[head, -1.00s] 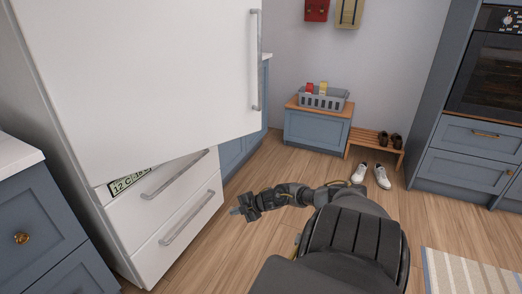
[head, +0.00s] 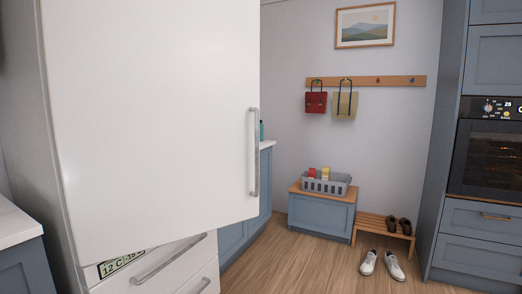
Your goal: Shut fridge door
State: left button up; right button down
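The white fridge door (head: 150,120) fills the left half of the head view. It stands ajar: its lower edge slants out past the drawer fronts below. Its vertical grey handle (head: 253,152) is on the door's right side. Below it are the fridge's white lower drawers (head: 160,268) with grey bar handles, and a small display reading 12 C and -18 C (head: 122,262). Neither of my grippers is in the view. The inside of the fridge is hidden behind the door.
Blue cabinets (head: 240,229) stand beyond the fridge. A blue bench box (head: 321,213) carries a grey basket (head: 326,184). White shoes (head: 382,264) lie on the floor by a wooden rack (head: 383,228). An oven (head: 490,150) is at right. The floor between is clear.

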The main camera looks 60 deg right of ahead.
aim_at(154, 105)
jog(key=k, duration=0.4)
jog(key=z, duration=1.65)
jog(key=i, duration=1.15)
jog(key=u, duration=1.15)
